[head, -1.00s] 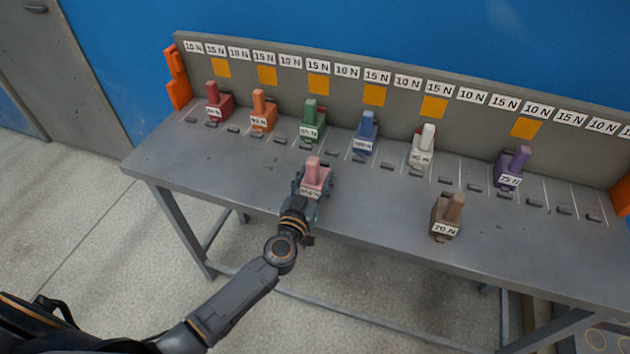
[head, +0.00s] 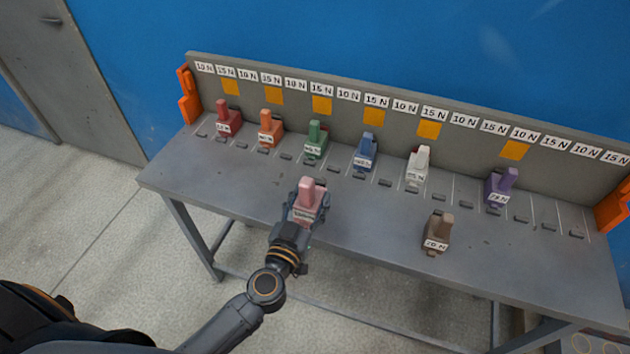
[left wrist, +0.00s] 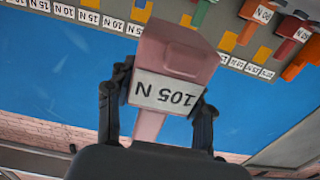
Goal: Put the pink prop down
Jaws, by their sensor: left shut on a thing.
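The pink prop (head: 309,198) is a block with an upright handle and a white label. My left gripper (head: 306,210) is shut on it, fingers on both sides, near the front edge of the grey table (head: 370,220). Whether its base touches the tabletop is hard to tell in the head view. In the left wrist view the pink prop (left wrist: 180,50) sits between the two dark fingers (left wrist: 160,105), and its label reads 105 N, upside down. My right gripper is not in view.
A row of props stands along the back: red (head: 228,122), orange (head: 270,132), green (head: 315,143), blue (head: 365,155), white (head: 418,168), purple (head: 499,190). A brown prop (head: 437,235) stands nearer the front, right. A labelled panel (head: 400,88) rises behind. The tabletop's front left is bare.

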